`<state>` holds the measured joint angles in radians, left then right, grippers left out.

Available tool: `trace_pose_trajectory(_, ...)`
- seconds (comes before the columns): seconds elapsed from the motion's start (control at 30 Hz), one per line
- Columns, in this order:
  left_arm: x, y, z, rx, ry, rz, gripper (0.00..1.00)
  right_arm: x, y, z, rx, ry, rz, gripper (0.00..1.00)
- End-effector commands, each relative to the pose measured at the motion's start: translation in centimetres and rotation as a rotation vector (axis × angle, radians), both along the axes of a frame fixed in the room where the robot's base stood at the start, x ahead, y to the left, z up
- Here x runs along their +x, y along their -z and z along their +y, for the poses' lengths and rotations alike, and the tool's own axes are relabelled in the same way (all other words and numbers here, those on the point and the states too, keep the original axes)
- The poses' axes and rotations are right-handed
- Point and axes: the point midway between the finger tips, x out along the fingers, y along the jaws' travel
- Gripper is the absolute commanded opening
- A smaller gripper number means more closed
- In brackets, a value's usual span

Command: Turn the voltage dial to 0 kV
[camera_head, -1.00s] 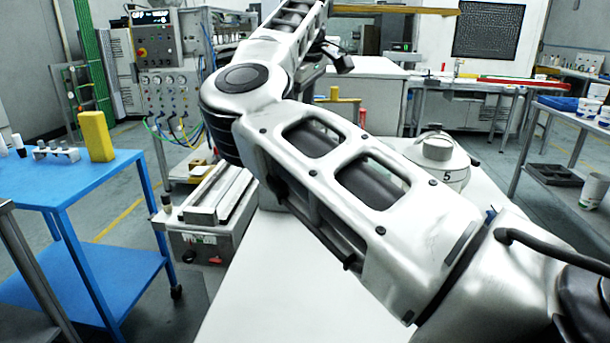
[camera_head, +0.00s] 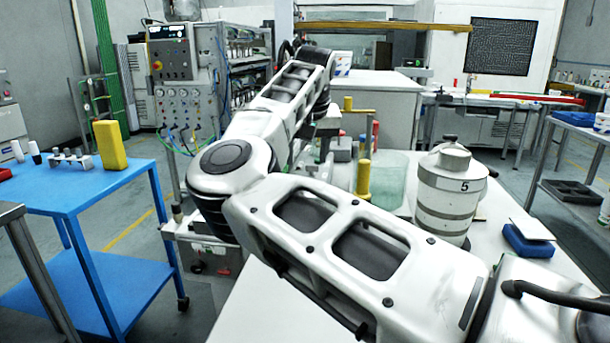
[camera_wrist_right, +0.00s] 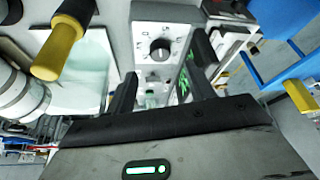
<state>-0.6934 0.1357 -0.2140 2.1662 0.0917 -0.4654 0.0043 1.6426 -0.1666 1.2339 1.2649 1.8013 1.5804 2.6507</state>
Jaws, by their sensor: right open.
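The voltage dial looks to be the dark round knob (camera_wrist_right: 160,48) with marks around it, on a pale panel (camera_wrist_right: 145,15) in the right wrist view. My right gripper (camera_wrist_right: 162,82) is open, and its two dark fingers stand apart with nothing held between them. The knob shows beyond the gap between the fingertips, and I see no contact. The setting of the knob is too small to read. In the head view my right arm (camera_head: 350,235) crosses the middle, and the dial cannot be made out there. My left gripper is not in view.
A yellow-capped post (camera_head: 364,182) stands close to my right gripper, also large in the wrist view (camera_wrist_right: 58,52). A white canister marked 5 (camera_head: 448,200) stands right of it. A blue table (camera_head: 95,185) with a yellow block (camera_head: 110,145) is at left.

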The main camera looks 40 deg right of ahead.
Motion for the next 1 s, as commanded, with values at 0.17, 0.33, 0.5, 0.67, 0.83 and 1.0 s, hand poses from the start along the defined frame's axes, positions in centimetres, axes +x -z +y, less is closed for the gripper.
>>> trace_pose_trajectory(0.17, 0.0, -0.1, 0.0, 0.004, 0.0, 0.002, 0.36, 1.1, 3.4, -0.8, 0.001, -0.001, 0.004, 0.54)
trace_pose_trajectory(0.33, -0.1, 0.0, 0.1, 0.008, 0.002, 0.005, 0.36, 1.9, 5.4, -1.3, 0.0, -0.001, 0.002, 0.54)
trace_pose_trajectory(0.5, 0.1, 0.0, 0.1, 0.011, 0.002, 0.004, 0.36, 2.2, 6.3, -1.5, -0.001, -0.001, -0.001, 0.54)
trace_pose_trajectory(0.67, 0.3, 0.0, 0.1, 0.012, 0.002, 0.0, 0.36, 2.2, 6.4, -1.5, 0.0, 0.0, -0.001, 0.54)
trace_pose_trajectory(0.83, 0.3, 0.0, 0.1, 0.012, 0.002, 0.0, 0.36, 2.2, 6.4, -1.5, 0.0, 0.0, -0.001, 0.37)
trace_pose_trajectory(1.0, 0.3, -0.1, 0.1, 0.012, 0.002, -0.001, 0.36, 2.2, 6.4, -1.5, 0.0, -0.001, 0.0, 0.1)
